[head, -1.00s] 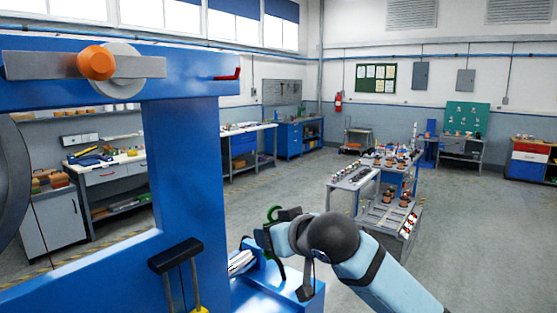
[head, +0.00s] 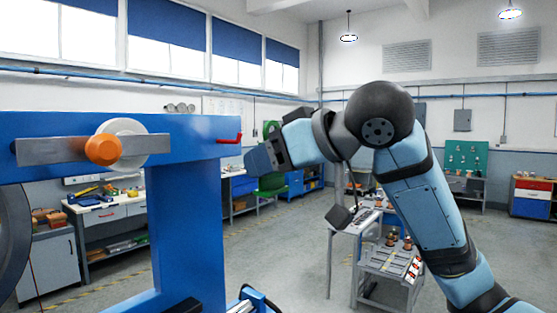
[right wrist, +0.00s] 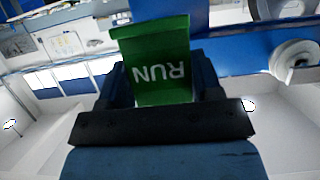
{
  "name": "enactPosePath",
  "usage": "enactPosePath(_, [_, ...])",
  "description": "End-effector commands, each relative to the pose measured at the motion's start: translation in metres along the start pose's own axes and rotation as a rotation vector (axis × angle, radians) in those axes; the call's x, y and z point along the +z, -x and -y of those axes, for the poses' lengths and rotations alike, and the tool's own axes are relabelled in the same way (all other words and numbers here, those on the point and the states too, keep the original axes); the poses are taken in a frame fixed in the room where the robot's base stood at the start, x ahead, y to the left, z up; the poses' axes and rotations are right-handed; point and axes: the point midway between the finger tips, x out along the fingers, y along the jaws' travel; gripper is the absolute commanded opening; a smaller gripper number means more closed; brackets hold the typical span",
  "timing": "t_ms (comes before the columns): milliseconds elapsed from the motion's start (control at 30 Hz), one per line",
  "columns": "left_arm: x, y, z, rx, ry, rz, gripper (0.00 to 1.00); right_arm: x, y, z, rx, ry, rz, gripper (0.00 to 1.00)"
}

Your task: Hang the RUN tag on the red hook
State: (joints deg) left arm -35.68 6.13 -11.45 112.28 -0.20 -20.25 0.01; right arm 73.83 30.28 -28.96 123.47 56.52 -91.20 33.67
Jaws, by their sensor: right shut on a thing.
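The red hook (head: 231,137) sticks out at the right end of the blue frame's top beam in the head view. My right gripper (head: 254,161) is just right of and slightly below the hook, apart from it in the picture; the depth gap is hard to judge. It is shut on the green RUN tag (head: 270,187), whose green parts show above and below the jaws. In the right wrist view the tag (right wrist: 160,45) sits between the fingers, its lettering upside down. I cannot make out the hook there. My left gripper is not in view.
The blue frame (head: 190,220) fills the left, with a grey bar and orange knob (head: 103,149) on its beam. A grey cart (head: 385,262) with parts stands behind my right arm. Workbenches line the walls. Open floor lies at right.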

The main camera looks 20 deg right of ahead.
Motion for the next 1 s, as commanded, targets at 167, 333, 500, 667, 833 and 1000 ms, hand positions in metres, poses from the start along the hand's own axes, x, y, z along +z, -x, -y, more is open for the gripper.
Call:
enactPosePath(167, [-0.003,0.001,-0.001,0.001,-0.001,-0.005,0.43,-0.003,-0.011,0.0,0.0,-0.001,0.001,0.36])
enactPosePath(333, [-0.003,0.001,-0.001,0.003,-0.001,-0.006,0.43,-0.006,-0.021,0.0,0.0,-0.002,0.001,0.36])
enactPosePath(500, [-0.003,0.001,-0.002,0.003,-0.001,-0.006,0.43,-0.009,-0.031,0.0,0.0,0.0,0.0,0.36])
enactPosePath(667, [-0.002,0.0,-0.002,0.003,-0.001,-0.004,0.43,-0.012,-0.04,0.0,0.0,-0.001,0.001,0.36])
enactPosePath(833, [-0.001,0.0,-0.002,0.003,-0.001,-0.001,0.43,-0.015,-0.05,0.0,0.001,-0.001,0.0,0.36])
enactPosePath(1000, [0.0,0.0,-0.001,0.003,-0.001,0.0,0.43,-0.018,-0.059,0.0,0.0,-0.001,0.001,0.36])
